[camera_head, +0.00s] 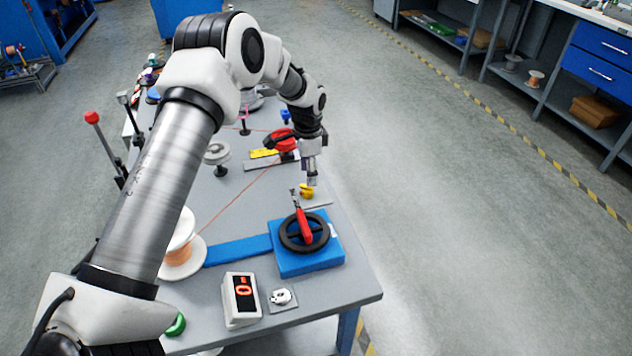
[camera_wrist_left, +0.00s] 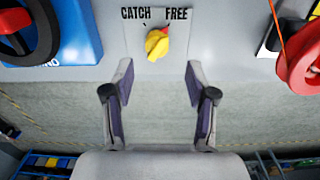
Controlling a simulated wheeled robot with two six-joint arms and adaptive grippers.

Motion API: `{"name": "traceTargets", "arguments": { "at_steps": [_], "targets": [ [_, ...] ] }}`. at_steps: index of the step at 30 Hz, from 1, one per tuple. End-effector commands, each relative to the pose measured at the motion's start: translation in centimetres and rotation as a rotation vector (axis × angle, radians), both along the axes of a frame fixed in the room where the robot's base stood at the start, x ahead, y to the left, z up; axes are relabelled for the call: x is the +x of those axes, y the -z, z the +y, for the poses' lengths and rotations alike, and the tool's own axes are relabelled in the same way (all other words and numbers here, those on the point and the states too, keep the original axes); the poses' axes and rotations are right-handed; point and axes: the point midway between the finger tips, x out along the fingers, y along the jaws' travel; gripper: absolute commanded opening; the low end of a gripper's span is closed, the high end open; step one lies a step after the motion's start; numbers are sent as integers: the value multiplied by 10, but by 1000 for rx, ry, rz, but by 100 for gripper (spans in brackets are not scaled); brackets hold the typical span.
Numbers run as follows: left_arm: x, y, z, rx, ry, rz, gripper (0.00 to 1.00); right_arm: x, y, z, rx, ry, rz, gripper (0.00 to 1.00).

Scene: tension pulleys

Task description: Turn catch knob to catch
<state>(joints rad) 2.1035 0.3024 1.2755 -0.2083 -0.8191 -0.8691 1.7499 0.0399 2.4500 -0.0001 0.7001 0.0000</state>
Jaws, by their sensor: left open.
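The yellow catch knob (camera_wrist_left: 157,43) sits on a pale plate marked CATCH on the left and FREE on the right in the left wrist view. Its raised ridge is slanted, with the upper end leaning toward FREE. In the head view the knob (camera_head: 307,190) is near the table's right edge. My left gripper (camera_wrist_left: 158,78) is open and empty, its fingers spread to either side below the knob in the wrist picture, not touching it. In the head view the left gripper (camera_head: 311,181) hangs close by the knob. My right gripper is not in view.
A blue box with a black handwheel and red handle (camera_head: 304,230) stands at the table's near right. A red pulley part (camera_head: 284,143) is on the other side of the knob. A counter box (camera_head: 241,300) and a copper spool (camera_head: 180,256) stand nearer. Floor beyond the right edge is clear.

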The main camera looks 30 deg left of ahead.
Motion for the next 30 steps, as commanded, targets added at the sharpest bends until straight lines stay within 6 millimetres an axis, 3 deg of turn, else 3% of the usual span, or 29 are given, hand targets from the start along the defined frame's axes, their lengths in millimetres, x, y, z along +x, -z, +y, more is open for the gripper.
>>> {"name": "traceTargets", "arguments": {
  "at_steps": [8,17,22,30],
  "targets": [
    [-1,49,0,1,1,2,57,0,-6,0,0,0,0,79],
    [0,57,0,1,0,-1,57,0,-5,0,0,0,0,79],
    [0,57,0,0,0,0,0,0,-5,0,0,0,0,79],
    [-1,57,0,0,-5,1,0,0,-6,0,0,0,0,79]
  ]
}}
